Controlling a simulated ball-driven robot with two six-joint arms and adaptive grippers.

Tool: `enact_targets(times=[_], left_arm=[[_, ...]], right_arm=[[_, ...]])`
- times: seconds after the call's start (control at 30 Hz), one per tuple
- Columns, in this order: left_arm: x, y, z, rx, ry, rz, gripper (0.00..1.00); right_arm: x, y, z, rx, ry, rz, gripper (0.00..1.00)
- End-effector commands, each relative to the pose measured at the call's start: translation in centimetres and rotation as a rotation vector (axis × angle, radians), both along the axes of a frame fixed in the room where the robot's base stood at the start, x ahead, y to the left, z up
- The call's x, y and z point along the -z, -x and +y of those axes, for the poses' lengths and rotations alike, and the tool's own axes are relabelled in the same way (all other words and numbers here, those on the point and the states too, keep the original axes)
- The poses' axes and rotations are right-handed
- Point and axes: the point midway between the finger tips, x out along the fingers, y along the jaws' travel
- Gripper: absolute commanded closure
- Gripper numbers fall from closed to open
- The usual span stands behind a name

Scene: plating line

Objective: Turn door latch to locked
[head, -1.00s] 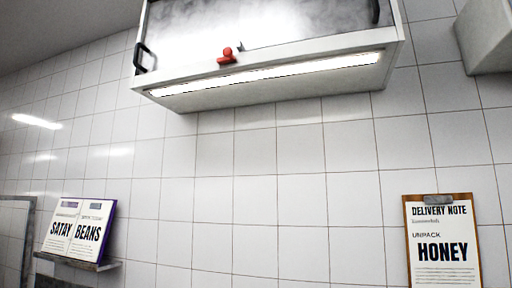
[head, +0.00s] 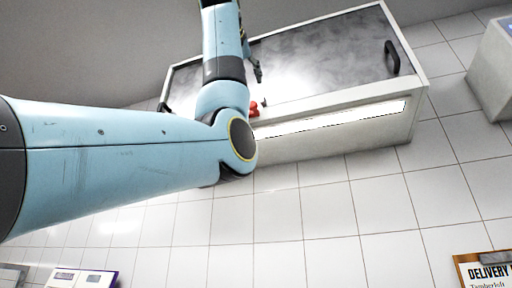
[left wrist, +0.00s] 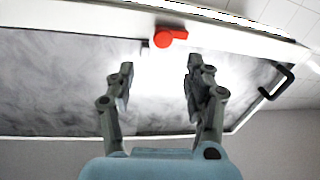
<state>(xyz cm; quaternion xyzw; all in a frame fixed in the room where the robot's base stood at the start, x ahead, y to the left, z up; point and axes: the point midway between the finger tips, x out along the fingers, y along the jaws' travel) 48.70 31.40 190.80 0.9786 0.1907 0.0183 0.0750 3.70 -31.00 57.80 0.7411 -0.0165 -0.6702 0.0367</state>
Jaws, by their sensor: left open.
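The door latch is a small red knob with a short lever, on the white lower frame of the wall cabinet. In the head view the red latch (head: 254,109) is partly hidden by my left arm. In the left wrist view the latch (left wrist: 171,38) shows whole, its lever pointing right, beside a small dark piece. My left gripper (left wrist: 160,66) is open and empty in front of the cabinet doors, apart from the latch in the picture. In the head view the left gripper (head: 257,70) shows only in part. My right gripper is not in view.
The cabinet's cloudy grey doors (head: 330,55) have black handles; the right handle (head: 392,58) is clear. A lit strip (head: 340,118) runs under the doors. A white box (head: 490,75) is on the right wall. Boards (head: 80,277) and a delivery note (head: 488,272) are below.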

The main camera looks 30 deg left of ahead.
Motion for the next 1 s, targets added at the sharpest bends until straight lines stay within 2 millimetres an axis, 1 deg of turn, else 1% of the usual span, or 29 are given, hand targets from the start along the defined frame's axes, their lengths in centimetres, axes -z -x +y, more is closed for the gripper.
enact_targets(times=[0.1, 0.2, 0.4, 0.5, 0.67, 0.93, 0.97, 1.0], left_arm=[[-0.2, -1.7, 0.8, -0.003, 0.001, 0.007, 0.47], [-0.3, -3.6, 1.6, -0.003, 0.001, 0.006, 0.47], [-0.2, -7.2, 3.0, -0.002, 0.001, 0.007, 0.47], [-0.2, -8.5, 3.5, -0.002, 0.000, 0.005, 0.47], [-0.1, -9.6, 3.9, -0.002, -0.001, 0.004, 0.47], [0.1, -9.7, 4.0, -0.002, 0.000, 0.003, 0.47], [0.1, -9.7, 4.0, -0.002, 0.000, 0.003, 0.50], [0.1, -9.7, 4.0, -0.002, 0.000, 0.003, 0.55]], right_arm=[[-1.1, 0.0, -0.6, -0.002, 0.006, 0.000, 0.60], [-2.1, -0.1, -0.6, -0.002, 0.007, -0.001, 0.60], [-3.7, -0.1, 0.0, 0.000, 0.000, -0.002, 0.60], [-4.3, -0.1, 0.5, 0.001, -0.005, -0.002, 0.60], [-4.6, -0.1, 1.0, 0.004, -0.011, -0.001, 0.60], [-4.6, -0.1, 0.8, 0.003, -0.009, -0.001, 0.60], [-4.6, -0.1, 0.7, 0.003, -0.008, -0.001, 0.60], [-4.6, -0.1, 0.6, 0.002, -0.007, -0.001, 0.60]])
